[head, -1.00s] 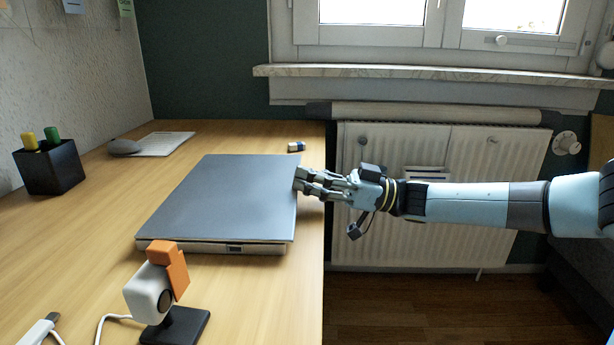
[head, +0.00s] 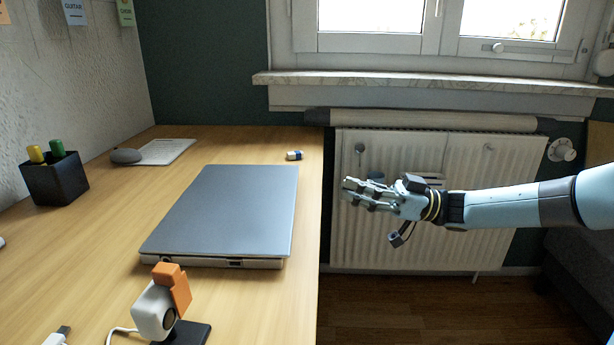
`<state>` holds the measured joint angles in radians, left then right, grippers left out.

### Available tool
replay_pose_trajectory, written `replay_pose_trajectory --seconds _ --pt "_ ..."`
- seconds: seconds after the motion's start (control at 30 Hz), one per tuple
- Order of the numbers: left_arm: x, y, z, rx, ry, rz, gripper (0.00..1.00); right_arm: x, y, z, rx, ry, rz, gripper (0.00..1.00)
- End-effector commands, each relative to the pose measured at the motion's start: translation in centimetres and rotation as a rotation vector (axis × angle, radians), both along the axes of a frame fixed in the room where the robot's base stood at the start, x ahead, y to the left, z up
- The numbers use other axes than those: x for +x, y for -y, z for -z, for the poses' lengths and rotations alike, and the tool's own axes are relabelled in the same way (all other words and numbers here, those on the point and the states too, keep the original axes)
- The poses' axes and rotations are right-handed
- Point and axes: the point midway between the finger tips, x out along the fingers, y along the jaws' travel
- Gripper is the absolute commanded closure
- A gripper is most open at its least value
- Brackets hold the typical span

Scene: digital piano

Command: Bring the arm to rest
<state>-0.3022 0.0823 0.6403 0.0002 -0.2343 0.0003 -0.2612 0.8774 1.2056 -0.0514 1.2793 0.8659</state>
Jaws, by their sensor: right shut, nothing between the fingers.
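My right gripper (head: 352,192) is shut and empty. It hangs in the air to the right of the desk, in front of the white radiator, with a clear gap between its fingertips and the desk edge. My right arm comes in from the right edge of the head view, roughly level. My left gripper is not in the head view.
The wooden desk (head: 90,255) holds a closed grey laptop (head: 225,210), a webcam with an orange cover (head: 165,305), a pen cup (head: 55,182), a mouse (head: 126,156) and an eraser (head: 294,155). A radiator (head: 480,170) stands under the window. The floor right of the desk looks clear.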

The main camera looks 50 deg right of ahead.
Motion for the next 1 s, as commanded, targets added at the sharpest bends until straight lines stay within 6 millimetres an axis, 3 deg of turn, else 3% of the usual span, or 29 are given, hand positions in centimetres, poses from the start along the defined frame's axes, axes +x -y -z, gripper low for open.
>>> replay_pose_trajectory --seconds 0.27,0.33,0.4,0.47,0.57,0.6,0.67,0.8,0.87,1.0 --pt "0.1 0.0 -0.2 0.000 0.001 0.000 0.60 -0.2 0.0 0.0 0.005 0.001 0.002 1.00" --pt "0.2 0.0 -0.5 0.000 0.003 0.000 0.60 -0.6 -0.7 0.5 0.038 -0.001 0.014 1.00" --pt "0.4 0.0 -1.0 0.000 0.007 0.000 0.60 -1.4 -1.7 2.1 0.098 -0.019 0.056 1.00" --pt "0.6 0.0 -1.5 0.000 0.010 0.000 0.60 -2.2 -2.2 5.4 0.153 -0.080 0.149 1.00" --pt "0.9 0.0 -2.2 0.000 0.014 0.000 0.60 -3.6 -2.9 13.2 0.166 -0.242 0.369 1.00" --pt "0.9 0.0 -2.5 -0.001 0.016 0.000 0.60 -4.5 -3.3 16.5 0.152 -0.320 0.451 1.00" --pt "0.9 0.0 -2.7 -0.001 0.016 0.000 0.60 -6.3 -4.1 21.2 0.117 -0.440 0.556 1.00" --pt "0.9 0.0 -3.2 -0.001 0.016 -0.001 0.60 -12.2 -7.3 31.1 0.001 -0.739 0.723 1.00" --pt "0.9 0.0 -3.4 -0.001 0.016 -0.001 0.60 -15.3 -9.2 34.7 -0.062 -0.873 0.763 1.00" --pt "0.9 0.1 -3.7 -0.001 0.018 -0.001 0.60 -23.5 -13.8 41.4 -0.236 -1.182 0.782 1.00"
